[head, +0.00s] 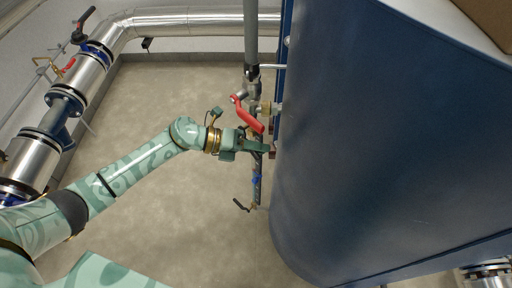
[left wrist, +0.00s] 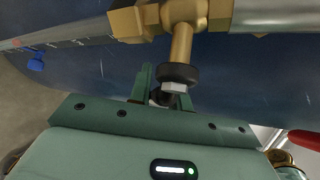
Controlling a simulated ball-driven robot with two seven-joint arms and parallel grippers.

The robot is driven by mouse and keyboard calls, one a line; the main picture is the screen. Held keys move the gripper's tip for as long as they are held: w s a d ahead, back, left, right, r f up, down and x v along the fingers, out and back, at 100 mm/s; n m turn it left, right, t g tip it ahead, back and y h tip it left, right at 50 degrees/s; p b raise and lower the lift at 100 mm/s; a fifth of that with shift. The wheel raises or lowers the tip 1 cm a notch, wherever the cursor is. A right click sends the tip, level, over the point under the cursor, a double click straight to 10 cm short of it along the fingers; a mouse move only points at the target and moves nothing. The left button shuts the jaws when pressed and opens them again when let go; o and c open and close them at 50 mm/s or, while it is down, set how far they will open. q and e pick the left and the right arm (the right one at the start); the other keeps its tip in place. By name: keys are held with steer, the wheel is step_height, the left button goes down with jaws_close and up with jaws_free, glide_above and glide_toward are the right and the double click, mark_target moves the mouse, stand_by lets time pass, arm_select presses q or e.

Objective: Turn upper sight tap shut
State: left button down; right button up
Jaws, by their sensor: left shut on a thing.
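The upper sight tap (left wrist: 181,42) shows in the left wrist view as a brass body with a brass stem, a black collar and a hex nut. My left gripper (head: 266,147) reaches in from the left beside the blue tank. In the left wrist view my left gripper (left wrist: 165,92) has its fingers around a dark part of the tap just below the nut, and is shut on it. The fingers and palm hide most of the tap's handle, so its angle cannot be read. In the head view the gripper covers the tap. My right gripper is not in view.
A red-handled valve (head: 249,116) sits just above my gripper. The sight gauge runs down below it, with a blue part (head: 256,180) and a black lever (head: 241,205) lower down. The blue tank (head: 380,140) blocks the right. Flanged pipes (head: 80,75) stand left.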

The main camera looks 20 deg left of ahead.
arm_select(q)
steer(key=r+n+h+b, duration=0.1)
steer(key=n+h, duration=0.1)
steer(key=h, duration=0.1)
steer(key=shift+s+d+r+b, duration=0.2)
steer(key=shift+d+r+b, duration=0.1)
steer(key=shift+r+b, duration=0.05)
steer(key=shift+r+n+h, duration=0.3)
steer(key=shift+n+h, duration=0.1)
steer(key=shift+n, duration=0.1)
steer(key=shift+r+n+h+b, duration=0.3)
steer(key=shift+b, duration=0.05)
steer(key=shift+r, duration=0.1)
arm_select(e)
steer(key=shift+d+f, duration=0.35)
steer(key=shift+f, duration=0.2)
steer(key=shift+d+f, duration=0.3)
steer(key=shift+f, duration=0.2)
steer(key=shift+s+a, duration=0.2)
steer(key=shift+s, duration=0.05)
arm_select(q)
steer(key=c, duration=1.3)
jaws_free()
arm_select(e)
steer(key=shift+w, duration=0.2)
